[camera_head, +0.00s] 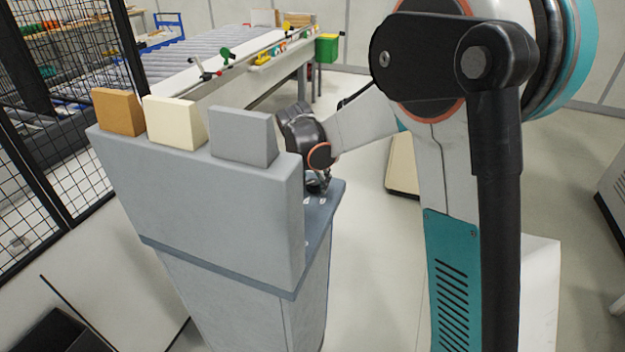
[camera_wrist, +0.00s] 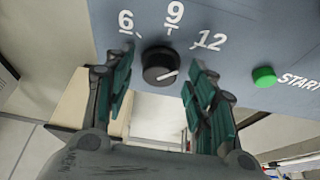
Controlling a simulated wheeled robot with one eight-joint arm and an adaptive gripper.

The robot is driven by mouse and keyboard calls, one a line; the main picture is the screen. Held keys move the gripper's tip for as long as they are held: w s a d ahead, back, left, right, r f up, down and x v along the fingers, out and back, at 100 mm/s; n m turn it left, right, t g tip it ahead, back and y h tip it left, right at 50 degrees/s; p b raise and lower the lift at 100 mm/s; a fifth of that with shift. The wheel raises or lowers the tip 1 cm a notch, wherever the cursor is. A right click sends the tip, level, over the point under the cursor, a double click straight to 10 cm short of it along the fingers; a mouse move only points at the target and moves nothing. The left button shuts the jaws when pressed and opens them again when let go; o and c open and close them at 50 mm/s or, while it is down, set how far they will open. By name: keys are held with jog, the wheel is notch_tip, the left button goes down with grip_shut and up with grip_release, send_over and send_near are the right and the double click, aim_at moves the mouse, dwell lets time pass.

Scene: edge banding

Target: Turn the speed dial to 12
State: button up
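The black round speed dial (camera_wrist: 158,62) sits on the blue-grey panel (camera_wrist: 225,28) in the wrist view. A white mark shows on the lower right of its face, and the numbers 6, 9 and 12 are printed around its upper side. I cannot tell exactly which number the mark points to. My gripper (camera_wrist: 159,74) is open, with one green-padded finger on each side of the dial and visible gaps between. In the head view my gripper (camera_head: 317,184) is low over the console's panel ledge (camera_head: 318,222), where the dial cannot be made out.
A green START button (camera_wrist: 264,77) is right of the dial. In the head view the grey console (camera_head: 210,205) carries brown, cream and grey blocks (camera_head: 243,138) on top. A wire-mesh fence (camera_head: 40,165) stands left, and a roller table (camera_head: 205,62) stands behind.

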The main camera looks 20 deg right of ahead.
jog(key=v, duration=1.2)
jog(key=shift+d, duration=0.1)
jog(key=s+d+r+n+t+y, duration=0.1)
jog(key=s+d+r+n+y, duration=0.15)
jog(key=s, duration=1.25)
jog(key=s+f+n+t, duration=0.1)
jog(key=s+f+n, duration=0.1)
jog(key=s, duration=0.5)
jog(key=s+f+n+t+b, duration=0.1)
jog(key=s+f+n, duration=0.1)
jog(key=s, duration=0.5)
jog(key=shift+s+d+n+t+b, duration=0.15)
jog(key=shift+d+n+t+b, duration=0.15)
jog(key=shift+d+n, duration=0.15)
